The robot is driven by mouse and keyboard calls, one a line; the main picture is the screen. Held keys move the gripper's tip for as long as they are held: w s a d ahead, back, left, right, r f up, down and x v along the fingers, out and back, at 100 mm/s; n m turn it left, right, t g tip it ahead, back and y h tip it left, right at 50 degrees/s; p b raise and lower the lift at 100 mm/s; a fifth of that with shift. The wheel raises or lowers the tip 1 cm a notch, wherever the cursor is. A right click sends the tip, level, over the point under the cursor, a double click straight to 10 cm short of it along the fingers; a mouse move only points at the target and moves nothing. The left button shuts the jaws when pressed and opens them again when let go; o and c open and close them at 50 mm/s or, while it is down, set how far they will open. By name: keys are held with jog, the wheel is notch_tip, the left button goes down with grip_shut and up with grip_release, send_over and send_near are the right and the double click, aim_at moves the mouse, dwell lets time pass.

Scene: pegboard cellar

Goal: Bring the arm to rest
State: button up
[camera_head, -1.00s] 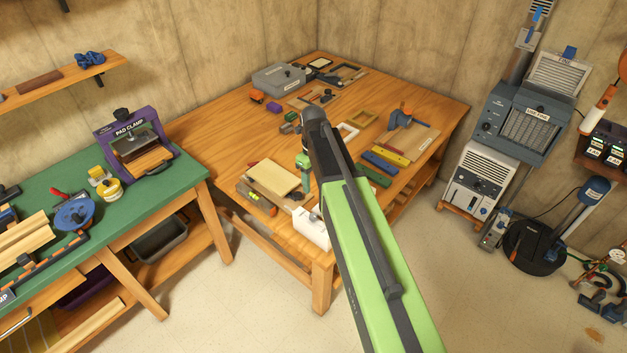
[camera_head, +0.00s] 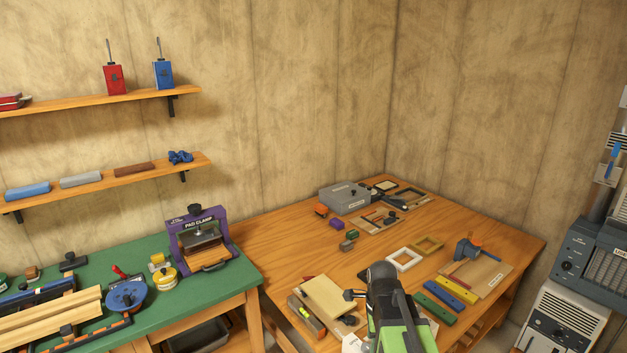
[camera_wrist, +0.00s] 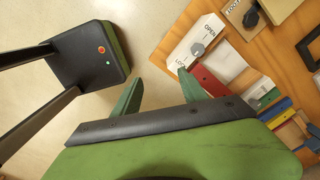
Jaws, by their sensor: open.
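My arm (camera_head: 397,322) rises from the bottom of the head view, in front of the near edge of the wooden table. Its dark upper end overlaps the table in the picture. In the wrist view my gripper (camera_wrist: 160,78) has its two green fingers spread apart with nothing between them. Pale floor shows beyond the gap. The fingertips are not clear in the head view.
The wooden table (camera_head: 290,245) holds a grey box (camera_head: 344,196), frames and coloured bars. The green bench (camera_head: 160,312) with a purple pad clamp (camera_head: 200,238) stands left. In the wrist view, a white OPEN/LOCK plate (camera_wrist: 187,42) lies near the right finger.

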jog(key=s+n, duration=0.1)
jog(key=n, duration=0.5)
jog(key=s+n, duration=0.2)
jog(key=n, duration=0.4)
jog(key=s+n, duration=0.2)
jog(key=n, duration=0.4)
jog(key=shift+f+n, duration=0.15)
jog(key=shift+n, duration=0.15)
